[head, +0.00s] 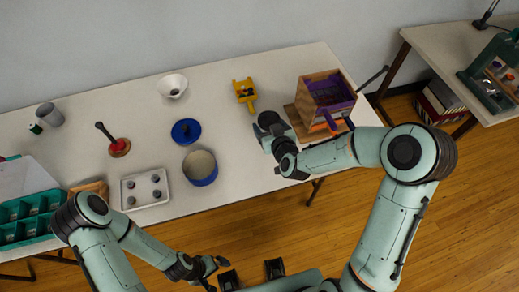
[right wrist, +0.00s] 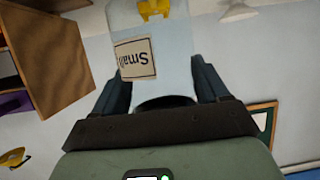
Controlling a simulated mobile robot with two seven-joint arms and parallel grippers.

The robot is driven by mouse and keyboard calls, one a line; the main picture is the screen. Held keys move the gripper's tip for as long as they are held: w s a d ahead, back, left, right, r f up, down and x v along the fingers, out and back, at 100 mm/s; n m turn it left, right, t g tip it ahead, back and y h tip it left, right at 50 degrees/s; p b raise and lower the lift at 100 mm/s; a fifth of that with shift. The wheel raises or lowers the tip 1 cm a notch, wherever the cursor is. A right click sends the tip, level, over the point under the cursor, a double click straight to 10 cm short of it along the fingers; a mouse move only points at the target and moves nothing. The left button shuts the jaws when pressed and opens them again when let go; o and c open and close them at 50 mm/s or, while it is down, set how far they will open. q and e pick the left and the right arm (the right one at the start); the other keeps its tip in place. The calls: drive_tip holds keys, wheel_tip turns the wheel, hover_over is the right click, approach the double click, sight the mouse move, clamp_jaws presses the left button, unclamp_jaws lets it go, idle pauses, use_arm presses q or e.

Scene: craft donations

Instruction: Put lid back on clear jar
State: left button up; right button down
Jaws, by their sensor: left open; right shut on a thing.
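My right gripper (right wrist: 165,85) is shut on a clear jar (right wrist: 180,65) with a tan label reading "Small", upside down in the right wrist view. A dark curved edge shows at the jar's end near the palm; I cannot tell whether it is a lid or a rim. In the head view my right gripper (head: 268,128) is over the table's right part, left of the wooden box; the jar is not clear there. My left gripper (head: 212,266) is open and empty, low in front of the table. I cannot pick out the jar's lid for certain.
A blue disc (head: 186,131) with a dark knob lies behind a blue pot (head: 200,179). A yellow holder (head: 245,92), white bowl (head: 172,85), metal tray (head: 130,201) and wooden box (head: 327,95) also stand on the white table (head: 225,118). Table space between pot and right gripper is clear.

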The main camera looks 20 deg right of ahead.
drive_tip(key=a+r+n+g+y, duration=0.1)
drive_tip(key=r+n+y, duration=0.2)
drive_tip(key=w+r+n+g+y+p, duration=0.1)
drive_tip(key=r+n+y, duration=0.1)
drive_tip(key=r+y, duration=0.1)
drive_tip(key=w+a+r+n+g+y, duration=0.1)
drive_tip(key=r+n+g+y, duration=0.1)
drive_tip(key=r, duration=0.3)
drive_tip(key=shift+a+n+y+p, duration=0.3)
drive_tip(key=shift+n+y, duration=0.1)
drive_tip(key=shift+n, duration=0.4)
use_arm(q)
drive_tip(key=shift+w+r, duration=0.35)
drive_tip(key=shift+r, duration=0.2)
drive_tip(key=shift+w+r, duration=0.3)
drive_tip(key=shift+r, duration=0.2)
use_arm(e)
drive_tip(key=shift+f, duration=0.3)
wheel_tip(320, 180, down, 15)
drive_tip(key=b, duration=0.5)
drive_tip(key=shift+r, duration=0.1)
use_arm(q)
drive_tip(key=s+f, duration=0.3)
drive_tip(key=f, duration=0.3)
use_arm(e)
drive_tip(key=shift+f, duration=0.2)
